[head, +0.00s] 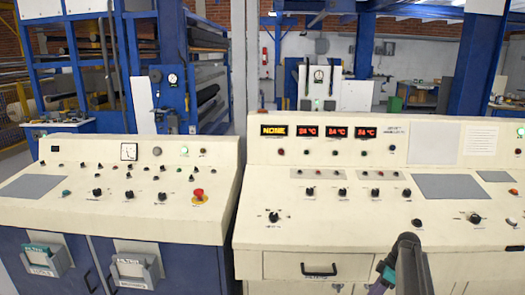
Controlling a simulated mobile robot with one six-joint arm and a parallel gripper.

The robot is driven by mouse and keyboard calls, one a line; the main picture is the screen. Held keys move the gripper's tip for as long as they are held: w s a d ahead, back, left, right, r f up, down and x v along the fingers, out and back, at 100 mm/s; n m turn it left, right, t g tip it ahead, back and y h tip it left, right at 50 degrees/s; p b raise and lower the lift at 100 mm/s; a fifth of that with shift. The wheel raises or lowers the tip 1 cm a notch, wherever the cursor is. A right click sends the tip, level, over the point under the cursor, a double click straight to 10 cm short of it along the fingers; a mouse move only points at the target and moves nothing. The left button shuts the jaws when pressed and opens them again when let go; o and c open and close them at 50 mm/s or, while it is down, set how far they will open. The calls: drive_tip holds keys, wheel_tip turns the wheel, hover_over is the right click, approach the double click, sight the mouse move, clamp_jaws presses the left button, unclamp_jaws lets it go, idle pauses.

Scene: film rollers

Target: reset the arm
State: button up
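A dark, rounded part of my arm rises from the bottom edge at the right of the head view, in front of the right control console (345,220). A small part with green and purple tints shows at its left side, and I cannot tell what it is. No gripper fingers can be made out, so I cannot see whether my gripper is open or shut or whether it holds anything. The rest of the arm is cut off by the bottom edge.
The left control console (130,215) has a red emergency button (199,195). The right console has lit red displays (336,132), knobs and a drawer handle (319,270). Blue roller machinery (180,60) stands behind. A narrow gap separates the consoles.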

drive_tip(key=s+a+f+g, duration=0.4)
drive_tip(key=s+a+f, duration=1.1)
drive_tip(key=a+f, duration=0.4)
drive_tip(key=s+a+f+m+h, duration=0.1)
drive_tip(key=s+f+m, duration=0.2)
drive_tip(key=s, duration=0.4)
drive_tip(key=s+a+f+m+h, duration=0.1)
drive_tip(key=s+f+m+h, duration=0.1)
drive_tip(key=s+m, duration=0.3)
drive_tip(key=s+a+f+m+h, duration=0.1)
drive_tip(key=s+a+f+m, duration=0.1)
drive_tip(key=s, duration=0.9)
drive_tip(key=shift+f+m+g, duration=0.3)
drive_tip(key=shift+f+m, duration=0.6)
drive_tip(key=shift+f, duration=0.15)
drive_tip(key=shift+a, duration=0.1)
